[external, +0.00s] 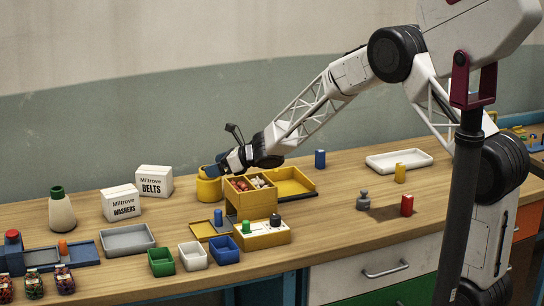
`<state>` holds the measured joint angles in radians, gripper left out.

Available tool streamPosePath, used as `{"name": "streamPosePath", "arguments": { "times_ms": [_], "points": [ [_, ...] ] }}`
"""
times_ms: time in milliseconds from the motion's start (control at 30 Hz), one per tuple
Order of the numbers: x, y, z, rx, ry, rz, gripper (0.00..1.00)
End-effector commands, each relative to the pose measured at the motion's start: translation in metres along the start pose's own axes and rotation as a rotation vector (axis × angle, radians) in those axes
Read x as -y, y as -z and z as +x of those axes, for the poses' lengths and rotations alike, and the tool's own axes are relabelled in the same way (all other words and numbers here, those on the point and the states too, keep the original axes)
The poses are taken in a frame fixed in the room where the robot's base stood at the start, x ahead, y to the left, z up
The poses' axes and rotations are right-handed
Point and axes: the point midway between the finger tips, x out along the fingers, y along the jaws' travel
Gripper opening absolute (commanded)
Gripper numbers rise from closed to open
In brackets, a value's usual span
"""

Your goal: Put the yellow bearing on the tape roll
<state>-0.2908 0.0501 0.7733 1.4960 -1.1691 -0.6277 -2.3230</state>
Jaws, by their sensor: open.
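My gripper (217,168) is at the left end of the arm, beside and partly over a round yellow object (209,190). The object stands on the table left of the yellow box unit. It may be the tape roll, but I cannot tell for sure. The gripper is open; its fingers are small and dark here, and whether they touch the object is unclear. A small upright yellow cylinder (400,173), possibly the yellow bearing, stands at the right of the table, in front of the white tray and well away from my gripper.
A yellow compartment box (251,203) stands close right of my gripper. White cartons (154,181) and a bottle (61,212) are left; small bins (193,256) are in front. A blue cylinder (320,158), red cylinder (407,206), grey weight (363,201) and white tray (399,160) are right.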

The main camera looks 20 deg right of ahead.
Motion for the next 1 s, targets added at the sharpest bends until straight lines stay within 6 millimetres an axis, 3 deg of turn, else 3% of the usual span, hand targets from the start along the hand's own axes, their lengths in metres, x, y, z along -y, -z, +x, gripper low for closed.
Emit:
{"name": "streamPosePath", "arguments": {
  "times_ms": [600, 1000],
  "points": [
    [0.001, -0.001, -0.075, 0.001, 0.000, 0.000, 0.91],
    [0.001, -0.001, -0.093, 0.000, 0.000, 0.000, 0.91]
  ]
}}
